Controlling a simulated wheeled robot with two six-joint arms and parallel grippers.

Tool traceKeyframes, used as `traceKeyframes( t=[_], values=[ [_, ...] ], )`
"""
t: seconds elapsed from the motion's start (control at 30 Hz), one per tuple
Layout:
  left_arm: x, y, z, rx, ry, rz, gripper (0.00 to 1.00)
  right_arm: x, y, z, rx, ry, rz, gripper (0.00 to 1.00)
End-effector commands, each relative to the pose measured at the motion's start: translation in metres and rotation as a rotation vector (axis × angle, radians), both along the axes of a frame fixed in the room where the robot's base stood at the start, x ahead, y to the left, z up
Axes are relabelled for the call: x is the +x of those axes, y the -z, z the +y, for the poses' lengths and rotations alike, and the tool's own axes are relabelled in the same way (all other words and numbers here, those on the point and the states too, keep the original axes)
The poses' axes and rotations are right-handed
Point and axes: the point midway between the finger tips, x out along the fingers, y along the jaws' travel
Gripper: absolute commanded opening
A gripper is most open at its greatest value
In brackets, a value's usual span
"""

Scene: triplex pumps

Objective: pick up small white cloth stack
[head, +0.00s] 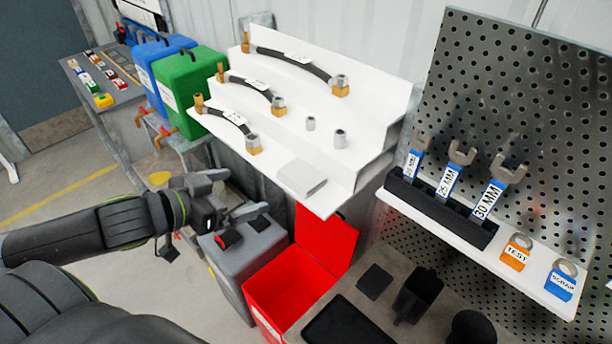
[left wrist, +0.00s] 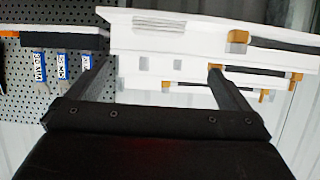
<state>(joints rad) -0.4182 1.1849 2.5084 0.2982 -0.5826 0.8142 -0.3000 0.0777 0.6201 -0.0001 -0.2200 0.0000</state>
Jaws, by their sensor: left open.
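The small white cloth stack (head: 302,177) lies flat near the front right of the lowest step of the white stepped shelf (head: 345,172). In the left wrist view, which looks upside down, a pale block that seems to be the cloth stack (left wrist: 157,22) shows on the shelf. My left gripper (head: 244,229) is open and empty, to the left of the stack and apart from it, in front of the shelf. Its two fingers (left wrist: 158,95) frame the shelf in the wrist view. My right gripper is not in view.
Hoses with brass ends (head: 228,118) and grey nuts (head: 340,138) sit on the steps. A red open bin (head: 290,285) and a grey bin (head: 245,262) stand below the shelf. A tool rack (head: 440,208) on the pegboard is at right; a green container (head: 190,85) is at left.

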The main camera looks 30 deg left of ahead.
Motion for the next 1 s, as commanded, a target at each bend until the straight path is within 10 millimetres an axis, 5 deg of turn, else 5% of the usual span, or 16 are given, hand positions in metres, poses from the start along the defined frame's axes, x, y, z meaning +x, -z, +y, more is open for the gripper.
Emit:
traceKeyframes(
  t=[0.43,1.0],
  values=[
    [0.035,0.021,-0.013,0.0,0.005,-0.004,1.0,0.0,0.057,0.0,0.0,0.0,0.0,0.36],
    [0.079,0.035,-0.029,-0.005,0.003,0.0,1.0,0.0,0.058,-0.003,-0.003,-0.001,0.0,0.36]
  ],
)
